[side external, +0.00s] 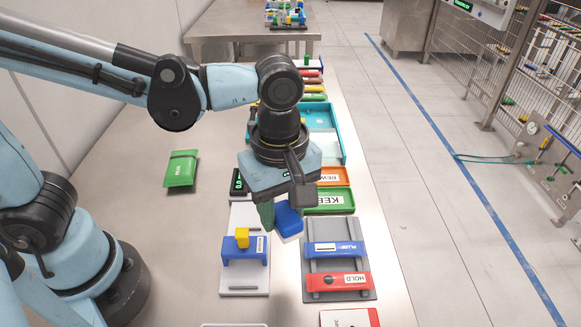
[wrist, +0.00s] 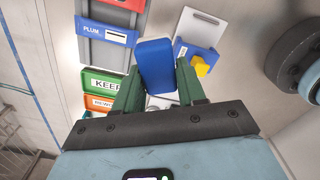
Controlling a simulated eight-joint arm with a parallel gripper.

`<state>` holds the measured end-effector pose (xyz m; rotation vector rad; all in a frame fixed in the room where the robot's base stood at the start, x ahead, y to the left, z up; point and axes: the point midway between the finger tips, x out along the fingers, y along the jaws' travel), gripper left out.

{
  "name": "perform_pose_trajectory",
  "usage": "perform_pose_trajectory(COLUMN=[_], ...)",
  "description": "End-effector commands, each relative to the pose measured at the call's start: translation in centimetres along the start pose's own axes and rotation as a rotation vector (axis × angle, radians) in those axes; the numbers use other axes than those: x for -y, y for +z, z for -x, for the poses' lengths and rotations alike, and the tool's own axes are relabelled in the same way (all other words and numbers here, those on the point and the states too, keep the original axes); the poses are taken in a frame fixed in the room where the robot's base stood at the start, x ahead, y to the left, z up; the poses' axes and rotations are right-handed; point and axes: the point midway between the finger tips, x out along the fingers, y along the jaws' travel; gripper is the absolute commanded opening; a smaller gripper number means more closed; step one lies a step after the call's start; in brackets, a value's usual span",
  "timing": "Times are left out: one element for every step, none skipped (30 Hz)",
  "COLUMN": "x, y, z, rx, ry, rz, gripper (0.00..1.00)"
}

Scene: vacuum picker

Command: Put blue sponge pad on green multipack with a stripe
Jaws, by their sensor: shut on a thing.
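My gripper (side external: 279,212) is shut on the blue sponge pad (side external: 288,221) and holds it above the work table. In the wrist view the blue pad (wrist: 156,64) sits between the two green fingers and sticks out past their tips. The green multipack (side external: 181,168) lies on the bare steel table, left of my gripper in the side view. It has pale lettering and a thin line across its upper part. It is apart from the pad and does not show in the wrist view.
Below my gripper are a grey board with a blue PLUM block (side external: 335,249) and a red HOLD block (side external: 341,281), and a white board with a blue block and yellow knob (side external: 242,238). Green KEEP (side external: 330,201) and orange trays stand behind. Bare table surrounds the multipack.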

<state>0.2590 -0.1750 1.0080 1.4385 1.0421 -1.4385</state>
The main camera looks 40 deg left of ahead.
Motion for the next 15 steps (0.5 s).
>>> perform_pose_trajectory(x=[-0.2,-0.2,-0.3,-0.2,-0.2,0.0,0.1,0.3,0.6,0.8,1.1,1.5,1.9,2.3,2.8], y=[-2.0,-3.0,-4.4,-5.4,-6.4,-7.8,-8.8,-9.7,-11.0,-12.0,-12.9,-14.2,-15.1,-15.9,-17.0], z=[0.2,0.4,0.5,0.6,0.8,0.9,1.0,1.1,1.3,1.4,1.5,1.7,1.8,1.9,2.0], rx=[0.0,0.0,0.0,0.0,0.0,0.0,0.0,0.0,0.0,0.0,0.0,0.0,0.0,0.0,0.0], ry=[0.0,0.0,0.0,0.0,0.0,0.0,0.0,0.0,0.0,0.0,0.0,0.0,0.0,0.0,0.0], rz=[0.08,0.124,0.182,0.226,0.269,0.327,0.371,0.414,0.473,0.517,0.56,0.619,0.661,0.704,0.76], gripper=[0.11,0.11,0.11,0.11,0.11,0.11,0.11,0.11,0.11,0.11,0.11,0.11,0.11,0.11,0.11])
